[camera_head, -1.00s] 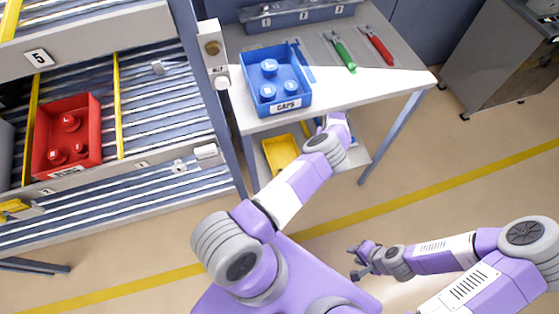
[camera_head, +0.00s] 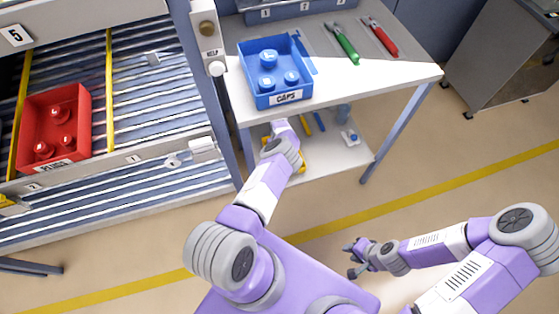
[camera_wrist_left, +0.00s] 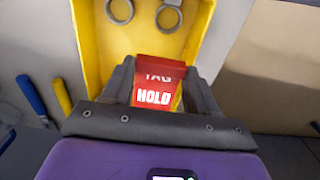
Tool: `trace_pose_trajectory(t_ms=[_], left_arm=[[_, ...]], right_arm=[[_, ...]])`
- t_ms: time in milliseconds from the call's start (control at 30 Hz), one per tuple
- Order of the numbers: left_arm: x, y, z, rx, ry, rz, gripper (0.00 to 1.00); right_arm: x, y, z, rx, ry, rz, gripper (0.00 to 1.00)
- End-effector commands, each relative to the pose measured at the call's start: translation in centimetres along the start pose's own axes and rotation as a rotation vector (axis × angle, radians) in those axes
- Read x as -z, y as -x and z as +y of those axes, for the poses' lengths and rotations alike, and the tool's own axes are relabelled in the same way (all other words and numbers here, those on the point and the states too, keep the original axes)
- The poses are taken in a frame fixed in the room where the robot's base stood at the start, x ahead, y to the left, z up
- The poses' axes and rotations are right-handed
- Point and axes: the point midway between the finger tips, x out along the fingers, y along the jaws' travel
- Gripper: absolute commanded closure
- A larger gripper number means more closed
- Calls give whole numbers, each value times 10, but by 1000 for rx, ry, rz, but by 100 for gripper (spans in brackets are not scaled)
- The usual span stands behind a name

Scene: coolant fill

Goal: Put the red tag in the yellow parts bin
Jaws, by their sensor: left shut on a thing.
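The red tag (camera_wrist_left: 153,97), with white lettering that reads HOLD, is between the fingers of my left gripper (camera_wrist_left: 158,92) in the left wrist view. The gripper is shut on it. The yellow parts bin (camera_wrist_left: 90,42) is behind the tag in that view, with two metal rings in it. I cannot tell whether the tag touches the bin. In the head view only a bit of the bin (camera_head: 299,161) shows beside my left arm, on the lower shelf; my left gripper is hidden there. My right gripper (camera_head: 354,260) is open and empty over the floor.
Blue and yellow handled tools (camera_wrist_left: 33,97) are beside the yellow bin. A red plugs bin (camera_head: 55,125) sits on the rack at left.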

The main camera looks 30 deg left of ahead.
Motion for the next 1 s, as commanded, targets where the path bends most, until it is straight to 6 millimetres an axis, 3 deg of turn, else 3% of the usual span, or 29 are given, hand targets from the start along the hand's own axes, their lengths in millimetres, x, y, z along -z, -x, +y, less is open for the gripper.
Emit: trace_pose_trajectory(t_ms=[33, 267, 500, 1000], left_arm=[[0, -9, 0, 0, -1, 1, 74], [0, -20, 0, 1, -1, 1, 74], [0, -49, 0, 0, 0, 1, 74], [0, -55, 1, -1, -1, 0, 74]], right_arm=[[0, -7, 3, 0, 0, 0, 66], [1, -14, 5, 0, 0, 0, 66], [2, -36, 14, 0, 0, 0, 66], [2, -35, 13, 0, 0, 1, 66]])
